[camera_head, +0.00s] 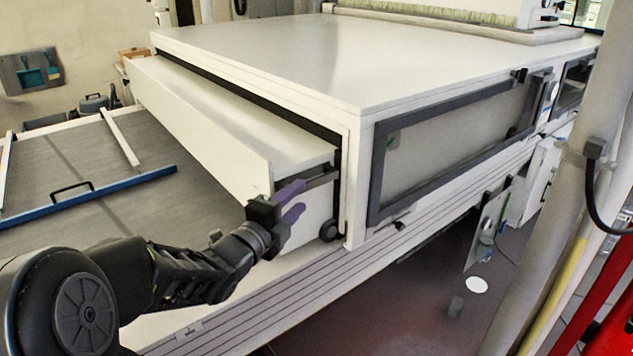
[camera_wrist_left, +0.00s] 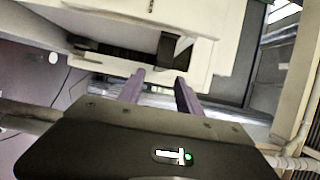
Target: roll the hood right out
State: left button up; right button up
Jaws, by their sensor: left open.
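The hood (camera_head: 205,115) is a white box on wheels, standing partly out of the open end of the large white tunnel housing (camera_head: 370,60). A dark wheel (camera_head: 329,231) shows at its lower near corner. A dark bar handle (camera_head: 318,178) sits on the hood's near side, close to the housing opening. My left gripper (camera_head: 292,201), with purple fingers, is open beside this handle. In the left wrist view, the open fingers (camera_wrist_left: 160,88) point toward a dark bracket (camera_wrist_left: 168,48) on a white surface; I cannot tell whether they touch it. My right gripper is not in view.
A grey bed (camera_head: 60,165) with a blue bar (camera_head: 100,195) across it and pale strips lies left of the hood. A framed window (camera_head: 450,150) is on the housing's side. A pale post (camera_head: 560,200) and red frame (camera_head: 610,290) stand at the right.

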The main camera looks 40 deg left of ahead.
aim_at(311, 186)
pick_arm(q)
jog(key=w, duration=0.2)
jog(key=w+p, duration=0.1)
jog(key=w, duration=0.2)
jog(key=w+a+p, duration=0.1)
jog(key=w, duration=0.1)
jog(key=shift+w, duration=0.35)
jog(key=shift+d, duration=0.1)
grip_shut()
dwell(1.0)
